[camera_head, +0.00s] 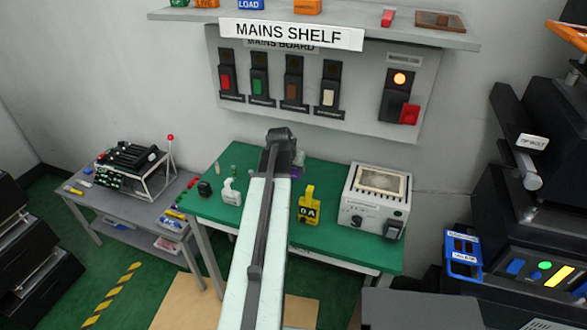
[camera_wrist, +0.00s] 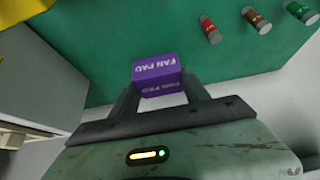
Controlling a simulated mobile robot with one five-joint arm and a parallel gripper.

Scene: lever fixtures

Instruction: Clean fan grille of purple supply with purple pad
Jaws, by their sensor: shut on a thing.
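The purple pad (camera_wrist: 157,66), lettered "FAN PAD", sits between the fingers of my gripper (camera_wrist: 158,88) in the wrist view. My gripper is shut on it, over the green bench top. A small purple patch (camera_head: 298,158) shows just right of my arm's end, at the bench's back. I cannot tell whether it is the pad or the purple supply.
The green bench (camera_head: 330,237) holds a yellow tagged item (camera_head: 308,205), a white boxed unit (camera_head: 377,198) and a white bottle (camera_head: 231,192). Red (camera_wrist: 210,30), brown (camera_wrist: 256,19) and green cylinders lie near the pad. A switch board (camera_head: 318,88) and shelf are above.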

